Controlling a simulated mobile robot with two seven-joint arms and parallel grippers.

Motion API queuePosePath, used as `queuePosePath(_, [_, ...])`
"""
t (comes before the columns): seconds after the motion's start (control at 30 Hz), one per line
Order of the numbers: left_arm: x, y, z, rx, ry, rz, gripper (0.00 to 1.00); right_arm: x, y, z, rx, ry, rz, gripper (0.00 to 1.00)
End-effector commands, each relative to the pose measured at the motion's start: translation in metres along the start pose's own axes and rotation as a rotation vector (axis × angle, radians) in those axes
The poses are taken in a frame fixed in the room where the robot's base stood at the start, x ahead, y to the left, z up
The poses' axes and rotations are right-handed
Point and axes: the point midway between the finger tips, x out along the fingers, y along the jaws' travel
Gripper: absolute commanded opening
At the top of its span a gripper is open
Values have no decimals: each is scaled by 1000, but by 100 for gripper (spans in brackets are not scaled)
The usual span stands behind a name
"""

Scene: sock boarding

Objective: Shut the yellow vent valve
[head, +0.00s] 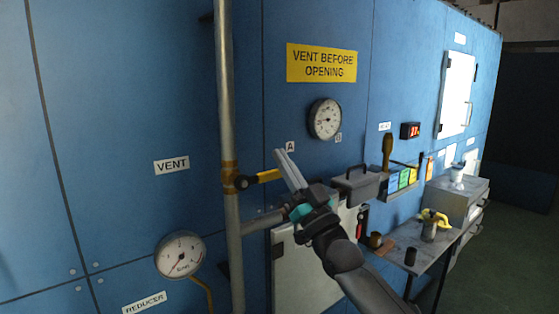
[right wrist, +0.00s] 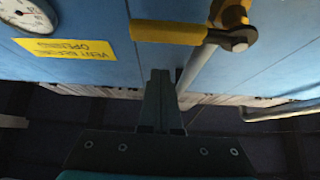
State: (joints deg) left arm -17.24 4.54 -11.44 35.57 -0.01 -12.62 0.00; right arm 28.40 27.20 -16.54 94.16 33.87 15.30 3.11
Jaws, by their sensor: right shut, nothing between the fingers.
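The yellow vent valve lever (head: 264,176) sits on a vertical metal pipe (head: 229,110) beside the VENT label (head: 171,165). It points right, roughly level and across the pipe. My left gripper is out of view.
A yellow warning sign (head: 321,63) and a round gauge (head: 325,119) are on the blue wall above. A lower gauge (head: 181,255) is left of the pipe. A grey toolbox (head: 361,185) and a cluttered bench (head: 412,255) stand to the right, near my right arm.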

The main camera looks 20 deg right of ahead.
Motion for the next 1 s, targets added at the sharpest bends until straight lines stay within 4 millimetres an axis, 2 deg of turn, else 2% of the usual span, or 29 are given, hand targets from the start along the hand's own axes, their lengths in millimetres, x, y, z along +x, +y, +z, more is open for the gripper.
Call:
queuePosePath(0.03, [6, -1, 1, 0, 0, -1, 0, -14, 0, 4, 1, -4, 0, 0])
queuePosePath(0.1, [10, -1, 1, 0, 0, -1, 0, -27, 0, 5, 1, -4, 0, 0])
queuePosePath(0.4, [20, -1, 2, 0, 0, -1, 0, -71, 1, 3, 0, -1, 0, 0])
queuePosePath(0.57, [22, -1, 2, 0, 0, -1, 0, -81, 1, 2, 0, -2, -1, 0])
queuePosePath(0.77, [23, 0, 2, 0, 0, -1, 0, -85, 2, 4, -1, -5, 2, 0])
queuePosePath(0.87, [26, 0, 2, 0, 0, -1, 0, -94, 8, 25, -5, -47, 22, 0])
queuePosePath(0.97, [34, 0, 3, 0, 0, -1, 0, -118, 19, 71, -16, -145, 64, 0])
queuePosePath(1.0, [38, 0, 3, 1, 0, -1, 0, -132, 24, 94, -21, -197, 85, 0])
